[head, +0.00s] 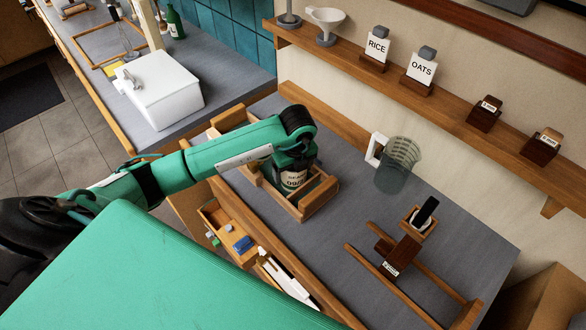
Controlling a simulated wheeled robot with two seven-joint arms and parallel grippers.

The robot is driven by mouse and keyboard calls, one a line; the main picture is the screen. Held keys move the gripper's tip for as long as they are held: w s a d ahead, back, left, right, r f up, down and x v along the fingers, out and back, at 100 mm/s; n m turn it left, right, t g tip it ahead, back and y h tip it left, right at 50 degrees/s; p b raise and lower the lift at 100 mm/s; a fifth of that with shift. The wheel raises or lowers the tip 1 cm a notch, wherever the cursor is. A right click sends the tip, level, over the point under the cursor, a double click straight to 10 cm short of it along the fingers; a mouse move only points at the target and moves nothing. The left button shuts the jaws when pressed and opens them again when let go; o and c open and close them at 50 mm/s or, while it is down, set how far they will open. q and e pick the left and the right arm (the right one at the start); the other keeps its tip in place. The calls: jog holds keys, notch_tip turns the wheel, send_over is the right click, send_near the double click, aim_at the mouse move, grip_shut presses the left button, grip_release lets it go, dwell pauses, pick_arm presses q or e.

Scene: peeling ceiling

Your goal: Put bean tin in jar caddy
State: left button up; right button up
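The jar caddy (318,202) is an open wooden tray on the grey counter at picture centre, partly covered by my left arm. A dark container with a pale label (293,179) stands upright at the caddy, within its walls as seen from here; its lettering is too small to read surely, so I cannot tell whether it is the bean tin. My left arm reaches over from the left and its wrist bends down directly above this container. The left gripper (300,156) is mostly hidden under the wrist; its fingers and any contact cannot be made out. My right gripper is out of view.
A grey translucent measuring jug (398,165) stands behind right. A wooden rack (385,275) and holder with a black-handled item (421,216) are at the right. RICE (376,48) and OATS (420,70) canisters stand on the wall shelf. An open drawer (212,212) juts out in front.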

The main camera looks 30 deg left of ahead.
pick_arm(q)
jog(key=shift+o, duration=0.5)
jog(key=shift+r, duration=0.1)
jog(key=shift+r, duration=0.2)
jog(key=r+b, duration=0.1)
jog(key=r, duration=0.1)
jog(key=r+b, duration=0.1)
jog(key=r, duration=0.3)
jog(key=shift+s+d+r+b, duration=0.15)
jog(key=shift+d+r+b, duration=0.1)
jog(key=shift+d+b, duration=0.15)
notch_tip(320, 180, up, 4)
jog(key=shift+s+d+r, duration=0.1)
jog(key=shift+s+d, duration=0.05)
jog(key=shift+s+r, duration=0.1)
jog(key=shift+r, duration=0.4)
